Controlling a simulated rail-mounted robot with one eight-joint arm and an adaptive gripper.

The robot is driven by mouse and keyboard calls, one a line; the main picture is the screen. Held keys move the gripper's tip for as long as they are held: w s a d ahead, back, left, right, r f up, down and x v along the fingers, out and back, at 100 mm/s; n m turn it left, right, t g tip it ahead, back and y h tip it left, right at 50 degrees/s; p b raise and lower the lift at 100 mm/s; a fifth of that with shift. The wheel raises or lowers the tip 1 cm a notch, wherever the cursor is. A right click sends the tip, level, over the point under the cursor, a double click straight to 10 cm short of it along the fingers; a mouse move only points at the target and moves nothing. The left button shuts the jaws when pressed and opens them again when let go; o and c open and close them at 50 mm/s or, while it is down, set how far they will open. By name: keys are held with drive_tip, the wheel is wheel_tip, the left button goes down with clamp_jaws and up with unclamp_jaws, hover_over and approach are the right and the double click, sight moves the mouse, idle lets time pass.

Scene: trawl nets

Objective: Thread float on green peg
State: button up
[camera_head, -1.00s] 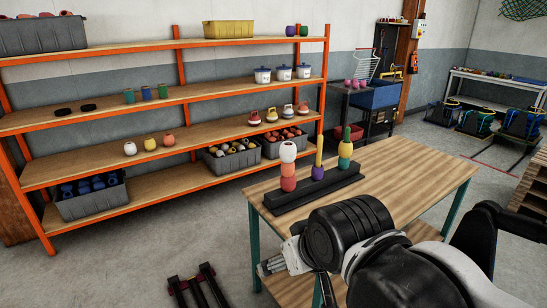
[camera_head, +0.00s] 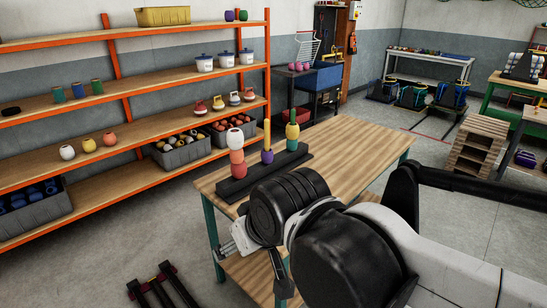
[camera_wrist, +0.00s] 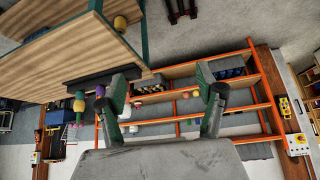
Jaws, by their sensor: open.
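A black stand (camera_head: 232,190) on the wooden table carries three pegs. The green peg (camera_head: 292,114) at its right end rises above a yellow float (camera_head: 292,131), with another float under it. The middle yellow peg (camera_head: 267,130) has a purple float (camera_head: 267,157). The left peg bears a white float (camera_head: 235,138) above red ones. Loose white (camera_head: 67,152), orange-yellow (camera_head: 89,145) and red (camera_head: 110,138) floats sit on the shelf. My gripper (camera_wrist: 167,102) is open and empty in the wrist view, its fingers apart; the shelving shows beyond them.
The orange-framed shelving (camera_head: 187,103) holds crates, cups and white pots. The wooden table (camera_head: 352,143) is largely clear right of the stand. A dark red-ended frame (camera_head: 153,285) lies on the floor. Wooden pallets (camera_head: 478,145) stand at the right.

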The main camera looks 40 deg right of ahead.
drive_tip(key=w+d+r+y+b, duration=0.1)
drive_tip(key=w+d+r, duration=0.1)
drive_tip(key=w, duration=0.7)
drive_tip(key=w+d+r+y+b, duration=0.1)
drive_tip(key=w+d+r+b, duration=0.15)
drive_tip(key=w, duration=0.55)
drive_tip(key=w+d+f+n+t+y+b, duration=0.1)
drive_tip(key=w+d+f, duration=0.1)
drive_tip(key=w+d, duration=0.55)
drive_tip(key=w+d+f+n+t+b, duration=0.1)
drive_tip(key=w+d, duration=0.4)
drive_tip(key=w, duration=0.5)
drive_tip(key=n+t+y+b, duration=0.1)
drive_tip(key=t+b, duration=0.3)
approach(272, 155)
drive_tip(key=x, duration=1.2)
drive_tip(key=shift+w+a+f, duration=0.15)
drive_tip(key=shift+w+f, duration=0.1)
drive_tip(key=shift+w, duration=0.05)
drive_tip(key=c, duration=1.4)
drive_tip(key=shift+r+p, duration=4.05)
drive_tip(key=shift+r, duration=8)
